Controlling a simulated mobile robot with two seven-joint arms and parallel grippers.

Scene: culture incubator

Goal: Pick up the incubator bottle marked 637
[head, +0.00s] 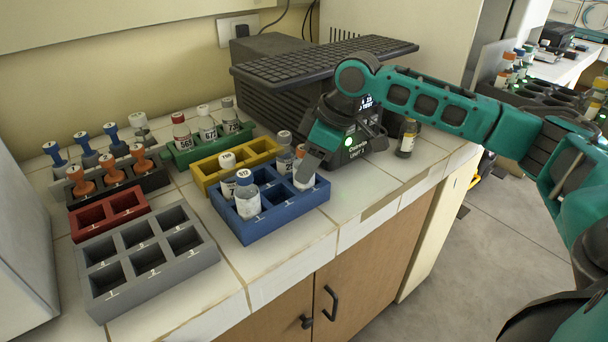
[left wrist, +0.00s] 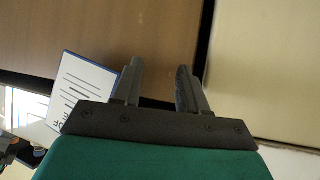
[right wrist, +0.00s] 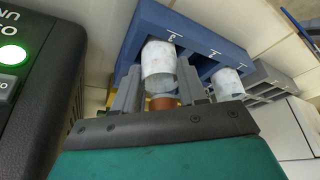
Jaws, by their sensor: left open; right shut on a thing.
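In the head view my right gripper (head: 308,168) is at the back right part of the blue rack (head: 290,222). It is shut on a bottle with an orange cap and white label (head: 303,181). In the right wrist view the orange cap (right wrist: 163,103) and the label (right wrist: 158,62) show between the fingers. I cannot read its number, nor tell whether its base is clear of the rack. I cannot make out 637 on any bottle. My left gripper (left wrist: 160,88) is open and empty in the left wrist view, facing brown panels.
A blue-capped bottle (head: 247,196) stands in the blue rack. Yellow (head: 208,182), green (head: 182,160), red (head: 84,228) and grey (head: 196,262) racks stand left of it. A dark incubator unit (head: 265,95) is behind. A small bottle (head: 407,138) stands right of the unit.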

